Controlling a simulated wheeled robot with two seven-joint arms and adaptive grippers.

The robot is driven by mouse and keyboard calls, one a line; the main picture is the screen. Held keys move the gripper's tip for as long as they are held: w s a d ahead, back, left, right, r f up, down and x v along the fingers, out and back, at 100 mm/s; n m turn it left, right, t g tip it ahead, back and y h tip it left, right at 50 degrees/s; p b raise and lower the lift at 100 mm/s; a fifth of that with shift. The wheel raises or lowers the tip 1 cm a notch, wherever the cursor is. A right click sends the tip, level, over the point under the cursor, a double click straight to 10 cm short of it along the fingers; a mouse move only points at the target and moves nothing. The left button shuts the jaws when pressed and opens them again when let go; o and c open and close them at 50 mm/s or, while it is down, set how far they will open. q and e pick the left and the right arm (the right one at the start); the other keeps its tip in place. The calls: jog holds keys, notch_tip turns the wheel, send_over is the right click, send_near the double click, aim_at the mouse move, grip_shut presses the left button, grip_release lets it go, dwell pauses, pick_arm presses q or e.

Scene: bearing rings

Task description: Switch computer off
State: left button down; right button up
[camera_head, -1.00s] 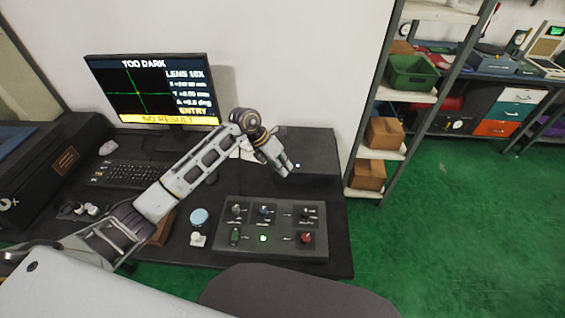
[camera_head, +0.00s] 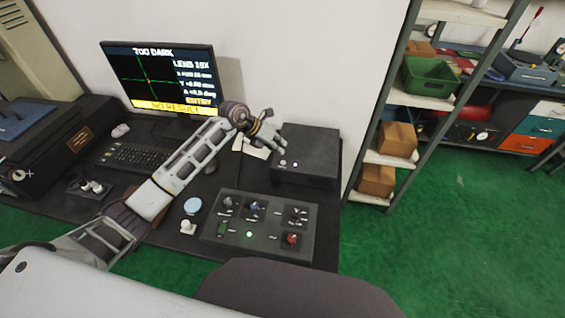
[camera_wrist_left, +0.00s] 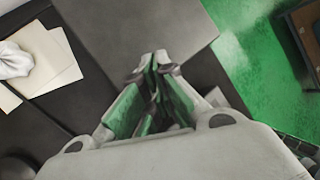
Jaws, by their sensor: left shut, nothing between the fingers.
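A dark computer box (camera_head: 312,150) stands at the right end of the black desk. Two small pale round spots, one a button or light (camera_head: 283,162), show on its front. The monitor (camera_head: 160,78) is lit and reads "TOO DARK" and "NO RESULT". My left gripper (camera_head: 283,149) is over the box's front left part, above the spots; I cannot tell whether it touches. In the left wrist view its green-padded fingers (camera_wrist_left: 156,62) are together and empty, with the box's grey top (camera_wrist_left: 150,25) beyond. My right gripper is not in view.
A control panel (camera_head: 266,242) with knobs and a green light lies at the desk front. A keyboard (camera_head: 140,158) is left of my arm. White papers (camera_wrist_left: 45,55) lie beside the box. A chair back (camera_head: 295,285) stands in front; shelving (camera_head: 405,95) is right.

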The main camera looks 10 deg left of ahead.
pick_arm(q)
jog(key=shift+w+d+r+n+t, duration=0.1)
jog(key=shift+w+r+n+t, duration=0.45)
jog(key=shift+w, duration=0.3)
jog(key=shift+w+r+n+t, duration=0.45)
jog(key=shift+w+n, duration=0.2)
jog(key=shift+w, duration=0.15)
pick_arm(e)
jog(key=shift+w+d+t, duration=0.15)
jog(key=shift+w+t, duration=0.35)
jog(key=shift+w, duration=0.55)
pick_arm(q)
jog(key=shift+f, duration=0.15)
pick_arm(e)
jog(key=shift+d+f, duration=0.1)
